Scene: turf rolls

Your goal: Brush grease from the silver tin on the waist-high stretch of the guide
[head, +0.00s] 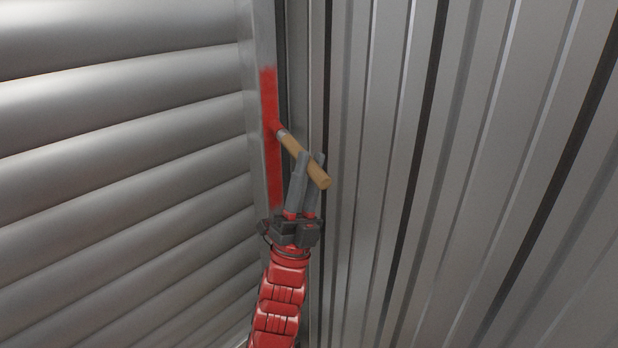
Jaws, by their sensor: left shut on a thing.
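My left gripper (312,161) is shut on the wooden handle of a brush (300,150). The handle slants from upper left to lower right, and its metal collar and head end lie at the guide. The guide (262,40) is a narrow grey upright metal strip beside the slatted shutter. A long red stretch (269,95) runs down the guide, above and below the brush head. The brush head shows red against it; whether the bristles touch is hard to tell. The silver tin and my right gripper are not in view.
A shutter of rounded grey slats (120,110) fills the left side. A ribbed grey metal wall (440,180) fills the right, close beside my left gripper. A dark groove runs upright just right of the guide.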

